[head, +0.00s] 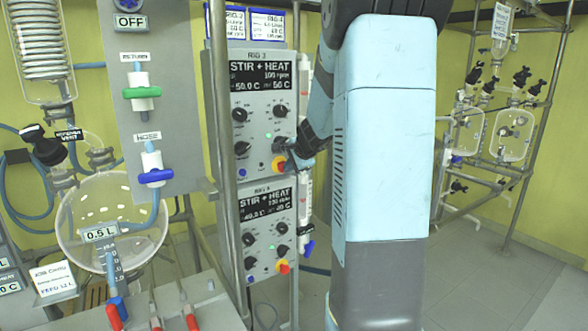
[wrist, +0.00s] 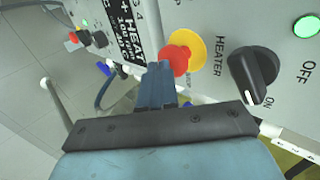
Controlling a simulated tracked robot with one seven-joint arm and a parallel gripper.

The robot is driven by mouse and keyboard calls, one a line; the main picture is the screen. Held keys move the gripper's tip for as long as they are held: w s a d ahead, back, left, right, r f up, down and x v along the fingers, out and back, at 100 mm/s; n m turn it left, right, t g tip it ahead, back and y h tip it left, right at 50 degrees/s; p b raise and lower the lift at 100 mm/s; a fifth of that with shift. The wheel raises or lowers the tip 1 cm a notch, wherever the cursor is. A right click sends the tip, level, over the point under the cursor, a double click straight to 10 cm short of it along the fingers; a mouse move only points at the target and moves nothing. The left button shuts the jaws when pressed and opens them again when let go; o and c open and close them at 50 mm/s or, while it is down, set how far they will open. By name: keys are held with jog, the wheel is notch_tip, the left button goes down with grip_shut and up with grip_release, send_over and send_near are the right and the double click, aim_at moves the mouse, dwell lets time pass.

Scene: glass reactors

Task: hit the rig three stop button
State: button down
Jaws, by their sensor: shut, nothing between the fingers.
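The rig three control box (head: 239,125) is the upper of two stacked grey boxes in the head view. Its red stop button (head: 279,164) on a yellow ring sits at the lower right of its face. My gripper (head: 291,154) is at this corner, just above and right of the button, partly covering it. In the wrist view the red stop button (wrist: 179,59) is right beside the tips of my gripper (wrist: 160,68). The fingers are shut and empty. I cannot tell whether the tips touch the button.
The rig four box (head: 262,239) is below, with its own red button (head: 283,267). A black heater knob (wrist: 254,75) and a green light (wrist: 306,27) are on the near panel. A metal post (head: 222,130) runs left of the boxes. Glassware (head: 110,215) stands left.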

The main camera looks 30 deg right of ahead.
dwell(0.3)
jog(key=shift+w+a+r, duration=0.1)
jog(key=shift+w+r, duration=0.05)
jog(key=shift+w, duration=0.3)
jog(key=shift+w+a+r, duration=0.1)
jog(key=shift+w, duration=0.35)
jog(key=s+r, duration=0.6)
jog(key=s, duration=0.6)
jog(key=shift+d+r, duration=0.25)
jog(key=shift+d, duration=0.15)
jog(key=shift+w, duration=0.1)
